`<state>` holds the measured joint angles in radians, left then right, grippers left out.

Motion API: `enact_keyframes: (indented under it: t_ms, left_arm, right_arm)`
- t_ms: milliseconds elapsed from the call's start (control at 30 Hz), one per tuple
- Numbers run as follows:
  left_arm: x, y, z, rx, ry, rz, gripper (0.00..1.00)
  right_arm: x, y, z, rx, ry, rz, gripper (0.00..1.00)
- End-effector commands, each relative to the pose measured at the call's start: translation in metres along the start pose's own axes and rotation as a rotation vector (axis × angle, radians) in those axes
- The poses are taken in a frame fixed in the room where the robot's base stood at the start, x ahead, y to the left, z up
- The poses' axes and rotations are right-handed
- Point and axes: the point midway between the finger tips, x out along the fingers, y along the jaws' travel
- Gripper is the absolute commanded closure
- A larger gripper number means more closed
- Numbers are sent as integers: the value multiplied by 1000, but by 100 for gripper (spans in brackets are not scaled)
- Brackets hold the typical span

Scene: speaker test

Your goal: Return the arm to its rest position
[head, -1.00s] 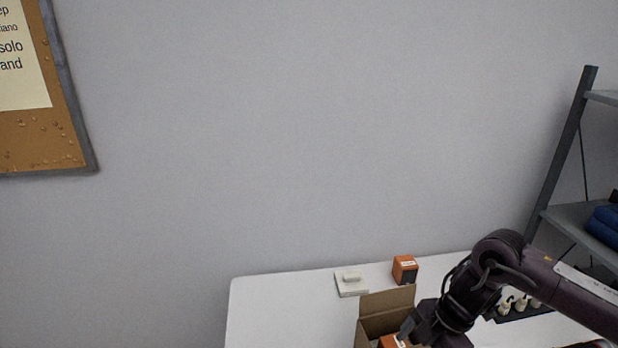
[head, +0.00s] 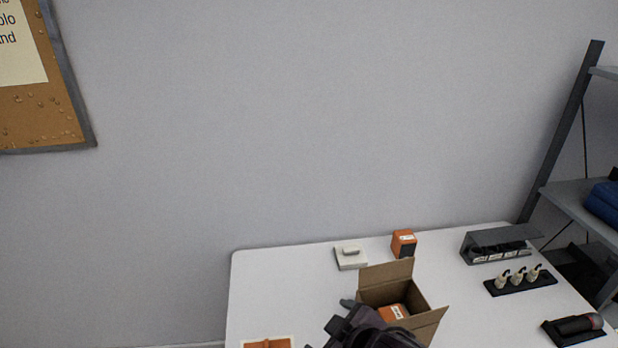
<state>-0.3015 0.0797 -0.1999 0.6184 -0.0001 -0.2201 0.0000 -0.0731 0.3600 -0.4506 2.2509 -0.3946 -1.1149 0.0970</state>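One dark gripper (head: 329,324), which I take to be my right one, is at the bottom centre in front of the carton. Its two fingertips point left and stand apart, with nothing seen between them. The rest of that arm is cut off by the lower edge. The open cardboard carton (head: 428,319) stands on the white table (head: 285,295), flaps up. An orange box (head: 393,312) lies inside it; the gripper hides part of the carton's front. My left gripper is out of view.
Behind the carton are an orange-and-black box (head: 404,243) and a white block (head: 350,257). To the right are a grey holder (head: 495,243), a black rack (head: 520,284) with white pieces and a dark tool (head: 575,327). A shelf (head: 570,150) stands right. The table's left is mostly clear.

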Motion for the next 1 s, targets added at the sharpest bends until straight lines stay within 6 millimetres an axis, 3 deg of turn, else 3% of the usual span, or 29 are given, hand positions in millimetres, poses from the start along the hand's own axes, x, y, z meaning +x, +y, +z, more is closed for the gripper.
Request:
enact_keyframes:
  t_ms: [33,200,400,600,867,1000]
  left_arm:
    - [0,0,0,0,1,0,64]
    - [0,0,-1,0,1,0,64]
    - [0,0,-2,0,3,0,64]
    - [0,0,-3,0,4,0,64]
    - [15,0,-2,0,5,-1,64]
    - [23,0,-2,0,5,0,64]
  right_arm:
    - [-8,2,20,104,-63,13,15]
    - [-36,9,82,354,-259,49,15]
    - [-69,1,141,570,-449,60,15]
    - [-102,-14,188,743,-612,58,15]
    - [-29,-35,237,726,-624,45,15]
    - [10,-54,273,725,-639,34,15]
